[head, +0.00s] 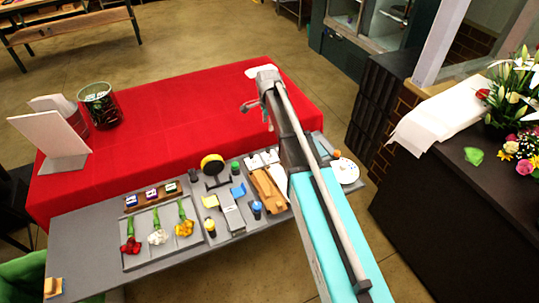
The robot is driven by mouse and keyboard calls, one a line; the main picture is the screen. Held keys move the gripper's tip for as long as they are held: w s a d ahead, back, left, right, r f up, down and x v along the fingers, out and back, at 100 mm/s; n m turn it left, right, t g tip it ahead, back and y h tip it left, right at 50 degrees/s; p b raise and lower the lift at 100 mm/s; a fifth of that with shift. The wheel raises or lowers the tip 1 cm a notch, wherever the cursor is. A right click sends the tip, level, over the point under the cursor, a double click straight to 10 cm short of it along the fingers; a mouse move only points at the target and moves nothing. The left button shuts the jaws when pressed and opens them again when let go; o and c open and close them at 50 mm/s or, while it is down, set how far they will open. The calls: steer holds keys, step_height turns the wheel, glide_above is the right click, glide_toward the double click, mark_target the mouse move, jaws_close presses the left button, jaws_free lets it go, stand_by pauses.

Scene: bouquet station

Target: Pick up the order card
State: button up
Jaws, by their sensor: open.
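I cannot tell for sure which item is the order card. A small tan printed piece (54,287) lies at the near left corner of the grey workbench (85,240). My gripper (257,112) hangs over the right part of the red cloth, small in view, open and apparently empty. My arm hides part of the bench's right side.
A tray (140,262) holds red, white and yellow flowers. Several small tools and bottles, a yellow tape roll (212,163) and a wooden block (268,190) crowd the bench. A white panel stand (50,140) and a glass vase (100,105) stand left. The red cloth's middle is clear.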

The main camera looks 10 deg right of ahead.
steer(key=b, duration=0.8)
glide_above(268, 148)
steer(key=shift+f, duration=4.25)
steer(key=shift+f+b, duration=0.15)
steer(key=shift+b, duration=0.2)
steer(key=shift+f+b, duration=2.45)
jaws_close()
